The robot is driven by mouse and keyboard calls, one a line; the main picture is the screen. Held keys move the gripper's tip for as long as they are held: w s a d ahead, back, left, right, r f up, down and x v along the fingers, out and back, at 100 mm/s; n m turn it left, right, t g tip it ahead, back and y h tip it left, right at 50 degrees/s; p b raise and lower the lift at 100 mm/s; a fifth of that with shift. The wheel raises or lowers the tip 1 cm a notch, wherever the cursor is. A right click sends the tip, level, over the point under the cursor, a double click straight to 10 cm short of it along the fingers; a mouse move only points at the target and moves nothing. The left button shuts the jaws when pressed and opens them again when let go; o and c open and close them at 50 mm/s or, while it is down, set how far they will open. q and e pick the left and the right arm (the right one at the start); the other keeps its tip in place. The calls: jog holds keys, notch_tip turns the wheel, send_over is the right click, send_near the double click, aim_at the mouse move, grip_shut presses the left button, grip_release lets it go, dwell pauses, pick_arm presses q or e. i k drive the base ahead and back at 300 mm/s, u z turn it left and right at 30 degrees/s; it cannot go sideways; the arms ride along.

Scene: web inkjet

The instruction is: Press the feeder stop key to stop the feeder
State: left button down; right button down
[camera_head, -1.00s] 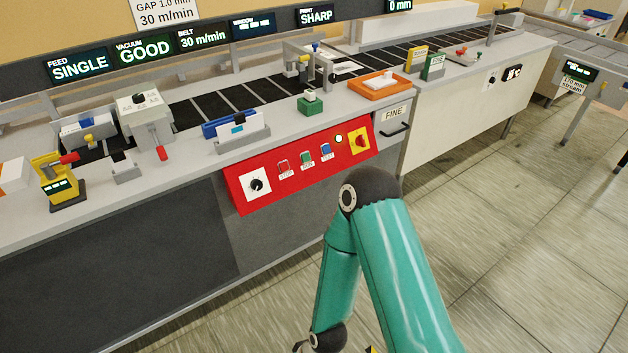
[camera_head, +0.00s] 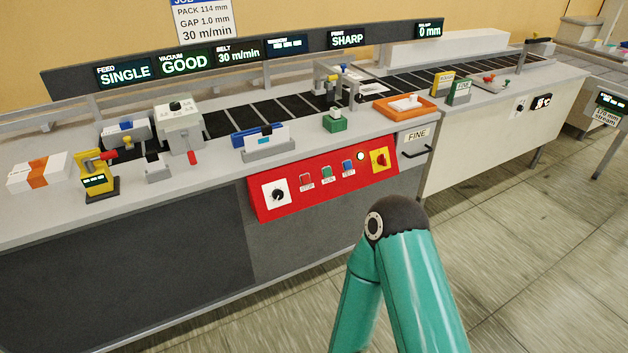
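The red control panel (camera_head: 325,180) is on the front of the machine, near the middle of the view. It carries a dial (camera_head: 277,195) at its left. A red key (camera_head: 306,180), labelled STOP in the earlier frame, sits beside a green key (camera_head: 327,173) and a blue key (camera_head: 348,167). A pale lamp (camera_head: 361,156) and a yellow-and-red switch (camera_head: 380,160) are at the panel's right. One of my teal arms rises from the bottom right, below the panel and apart from it. Neither gripper shows in this view.
The bench top holds a feeder unit (camera_head: 179,125), a yellow device (camera_head: 97,176), a green block (camera_head: 335,122) and an orange tray (camera_head: 405,105). A drawer labelled FINE with a handle (camera_head: 417,152) adjoins the panel's right side. Open tiled floor (camera_head: 520,260) lies at the right.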

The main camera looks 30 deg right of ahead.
aim_at(305, 179)
jog(key=z, duration=0.15)
jog(key=i, duration=1)
jog(key=z, duration=0.05)
